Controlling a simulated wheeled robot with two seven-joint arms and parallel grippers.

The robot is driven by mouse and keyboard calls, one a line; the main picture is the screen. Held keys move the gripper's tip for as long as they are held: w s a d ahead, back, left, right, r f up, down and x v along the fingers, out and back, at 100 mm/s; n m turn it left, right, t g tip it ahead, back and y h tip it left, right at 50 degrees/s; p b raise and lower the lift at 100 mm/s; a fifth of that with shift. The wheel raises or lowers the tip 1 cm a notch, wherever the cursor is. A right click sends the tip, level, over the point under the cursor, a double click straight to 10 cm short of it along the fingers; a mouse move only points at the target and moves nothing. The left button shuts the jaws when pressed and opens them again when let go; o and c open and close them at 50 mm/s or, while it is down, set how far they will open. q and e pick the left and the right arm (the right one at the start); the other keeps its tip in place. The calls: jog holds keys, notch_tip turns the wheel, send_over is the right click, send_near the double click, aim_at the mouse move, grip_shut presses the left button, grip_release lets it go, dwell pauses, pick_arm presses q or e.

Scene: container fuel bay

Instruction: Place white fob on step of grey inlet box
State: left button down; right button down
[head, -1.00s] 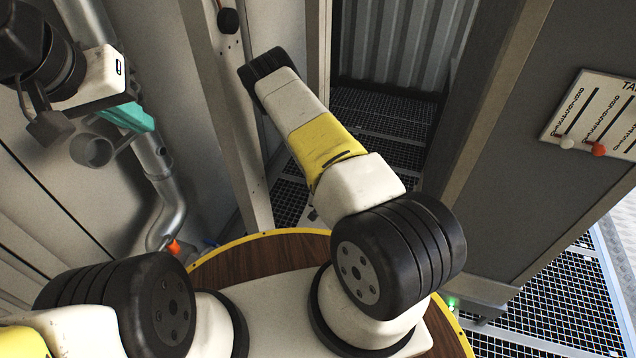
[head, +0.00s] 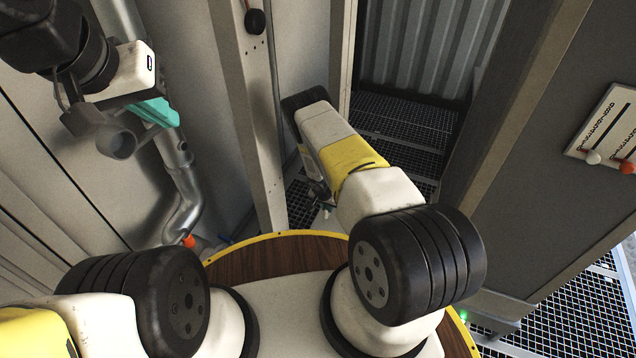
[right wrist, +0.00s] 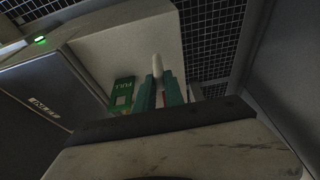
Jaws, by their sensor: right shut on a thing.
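In the right wrist view my right gripper (right wrist: 161,88) has teal fingers shut on the white fob (right wrist: 157,66), whose rounded white end sticks out between them. A pale box-like block (right wrist: 125,45) lies beyond the fob; it may be the grey inlet box, but I cannot tell which surface is its step. I cannot tell whether the fob touches it.
A tall grey cabinet (head: 545,150) with a marked panel (head: 612,130) stands at the right. A metal post (head: 250,110) stands near my right forearm. Dark grating (head: 400,110) covers the floor behind.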

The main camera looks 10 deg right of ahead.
jog(key=shift+w+a, duration=0.1)
jog(key=shift+w, duration=0.25)
jog(key=shift+s+a+x, duration=0.1)
jog(key=shift+a+x, duration=0.05)
jog(key=shift+x, duration=0.7)
jog(key=shift+s+a+x, duration=0.1)
jog(key=shift+a+x, duration=0.05)
jog(key=shift+x, duration=0.7)
jog(key=shift+f, duration=0.3)
jog(key=c, duration=1.4)
grip_release()
jog(key=shift+c, duration=0.2)
